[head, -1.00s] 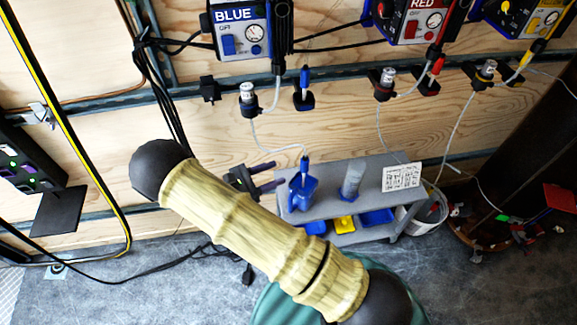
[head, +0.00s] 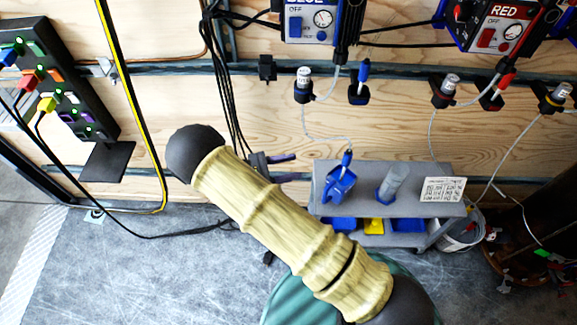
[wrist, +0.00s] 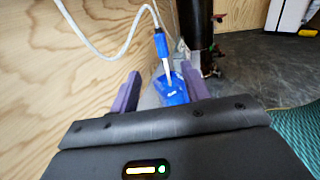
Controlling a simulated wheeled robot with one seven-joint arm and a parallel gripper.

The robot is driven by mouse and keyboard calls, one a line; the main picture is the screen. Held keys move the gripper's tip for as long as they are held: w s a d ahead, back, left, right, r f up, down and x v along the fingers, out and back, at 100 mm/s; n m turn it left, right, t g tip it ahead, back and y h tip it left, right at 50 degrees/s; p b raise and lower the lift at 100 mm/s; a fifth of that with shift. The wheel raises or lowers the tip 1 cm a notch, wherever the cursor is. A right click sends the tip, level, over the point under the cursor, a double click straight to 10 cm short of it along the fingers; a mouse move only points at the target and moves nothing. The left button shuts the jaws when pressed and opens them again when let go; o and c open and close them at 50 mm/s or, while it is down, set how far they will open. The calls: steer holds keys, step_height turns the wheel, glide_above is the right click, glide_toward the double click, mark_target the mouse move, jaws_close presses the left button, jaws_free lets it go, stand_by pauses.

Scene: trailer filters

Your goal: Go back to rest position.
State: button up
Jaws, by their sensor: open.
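My gripper (head: 298,167) shows in the head view as two dark purple fingers just left of the small grey shelf unit (head: 325,205), in front of the wooden wall. In the wrist view my gripper (wrist: 160,72) is open, its fingers apart with nothing visibly gripped. A blue holder (wrist: 173,90) with a blue-ended probe on a white tube shows beyond and between the fingers; its distance is hard to judge. In the head view that blue holder (head: 339,185) sits on the shelf top. My arm covers the middle of the head view and partly hides the gripper body.
A grey cylinder (head: 390,184) and a printed card (head: 442,189) are on the shelf top. BLUE and RED (head: 505,27) control boxes hang above. A black power strip (head: 62,85) with coloured plugs stands at left. Cables hang behind the arm. Grey floor (head: 165,280) lies open at lower left.

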stand_by(0.5)
steer(key=s+d+r+m+g+y, duration=0.1)
steer(key=s+d+r+m+y, duration=0.4)
steer(key=d+r+m+y, duration=0.35)
steer(key=s+d+r+m+g+y, duration=0.1)
steer(key=s+d+r+m+y, duration=0.45)
steer(key=d+m+y, duration=0.5)
step_height(320, 180, up, 25)
steer(key=a+m+h+p, duration=0.1)
steer(key=a+m+p, duration=0.1)
steer(key=p, duration=2.2)
steer(key=shift+w+f+h, duration=0.2)
steer(key=shift+w+h, duration=0.1)
